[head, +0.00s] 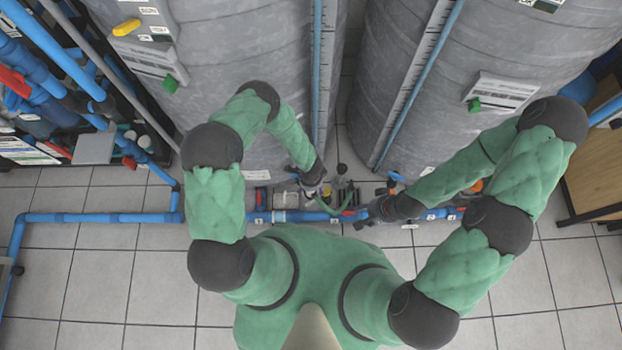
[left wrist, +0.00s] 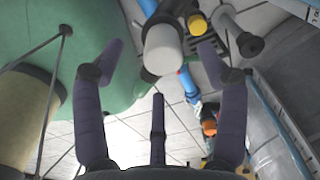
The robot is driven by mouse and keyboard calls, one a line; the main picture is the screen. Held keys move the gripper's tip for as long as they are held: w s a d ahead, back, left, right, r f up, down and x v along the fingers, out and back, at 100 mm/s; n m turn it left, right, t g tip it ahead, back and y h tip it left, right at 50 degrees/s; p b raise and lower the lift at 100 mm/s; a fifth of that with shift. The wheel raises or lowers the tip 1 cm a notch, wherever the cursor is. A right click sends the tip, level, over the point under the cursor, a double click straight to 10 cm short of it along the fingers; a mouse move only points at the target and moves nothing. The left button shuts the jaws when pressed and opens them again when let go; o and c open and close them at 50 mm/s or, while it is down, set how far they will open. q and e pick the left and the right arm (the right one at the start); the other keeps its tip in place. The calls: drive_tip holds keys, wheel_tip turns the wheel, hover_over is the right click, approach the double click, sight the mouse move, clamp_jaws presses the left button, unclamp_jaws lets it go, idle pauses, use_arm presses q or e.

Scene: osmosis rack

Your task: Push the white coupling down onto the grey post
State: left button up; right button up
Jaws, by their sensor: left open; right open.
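My left gripper (head: 313,190) reaches down among the pipe fittings at the foot of the tanks. In the left wrist view its dark fingers are spread wide, and the gripper (left wrist: 160,58) is open. A pale grey-white cylinder (left wrist: 163,50), seen end-on, stands between the fingertips with no finger visibly touching it. It looks like the white coupling, but I cannot be sure. A grey cylinder with a dark end (left wrist: 235,30) lies beside the right finger; I cannot tell if it is the grey post. My right gripper (head: 362,216) is open, low beside the blue pipe.
Two large grey tanks (head: 240,70) (head: 400,80) stand behind the fittings. A blue pipe (head: 110,218) runs low across the floor. A shelf with pipes stands at the left, a wooden table (head: 595,165) at the right.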

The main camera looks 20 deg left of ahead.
use_arm(q)
wheel_tip(320, 180, down, 4)
drive_tip(key=shift+r+b, duration=0.15)
drive_tip(key=shift+b, duration=0.6)
drive_tip(key=c, duration=1.2)
